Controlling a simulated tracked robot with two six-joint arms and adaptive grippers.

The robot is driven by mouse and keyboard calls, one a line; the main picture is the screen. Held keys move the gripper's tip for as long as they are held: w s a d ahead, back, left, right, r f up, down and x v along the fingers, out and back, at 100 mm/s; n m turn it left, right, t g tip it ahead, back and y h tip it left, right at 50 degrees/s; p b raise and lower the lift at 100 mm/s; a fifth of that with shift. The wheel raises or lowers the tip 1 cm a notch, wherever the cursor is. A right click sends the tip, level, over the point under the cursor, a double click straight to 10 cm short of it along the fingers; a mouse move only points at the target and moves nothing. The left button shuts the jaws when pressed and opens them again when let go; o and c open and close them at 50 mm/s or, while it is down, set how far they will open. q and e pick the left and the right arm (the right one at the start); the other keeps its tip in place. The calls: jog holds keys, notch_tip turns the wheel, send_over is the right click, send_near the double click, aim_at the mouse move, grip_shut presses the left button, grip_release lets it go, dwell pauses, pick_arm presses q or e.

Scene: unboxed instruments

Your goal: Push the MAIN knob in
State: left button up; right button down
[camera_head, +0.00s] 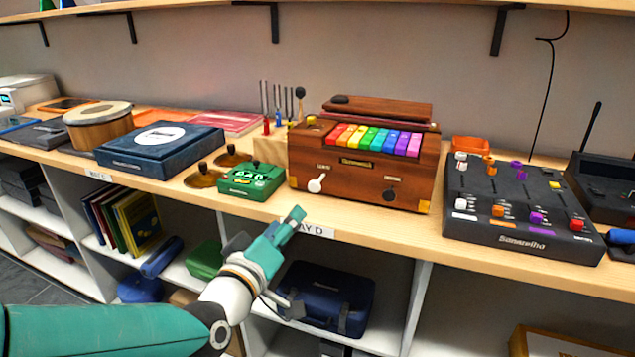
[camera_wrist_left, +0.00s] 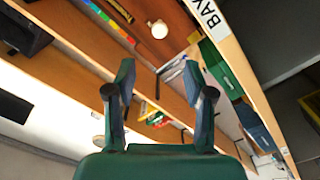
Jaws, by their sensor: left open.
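A wooden instrument (camera_head: 350,172) with rainbow keys stands on the shelf top. Its front has a white knob (camera_head: 317,184) at the left and a black knob (camera_head: 389,195) at the right. Small labels sit above both knobs, too small to read, so I cannot tell which is MAIN. My left gripper (camera_head: 296,262) is open and empty, below and in front of the shelf edge, apart from both knobs. In the left wrist view the open fingers (camera_wrist_left: 158,72) point toward the wooden front, with the white knob (camera_wrist_left: 158,29) ahead of them. My right gripper is not in view.
A green pedal box (camera_head: 251,181) stands left of the instrument, and a black mixer (camera_head: 520,210) stands to its right. Tuning forks (camera_head: 277,108) stand behind at the left. The shelf edge (camera_head: 375,240) carries a bay label. Lower compartments hold cases.

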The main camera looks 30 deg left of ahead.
aim_at(313, 188)
pick_arm(q)
jog(key=x, duration=1.4)
jog(key=shift+d, duration=0.1)
grip_shut()
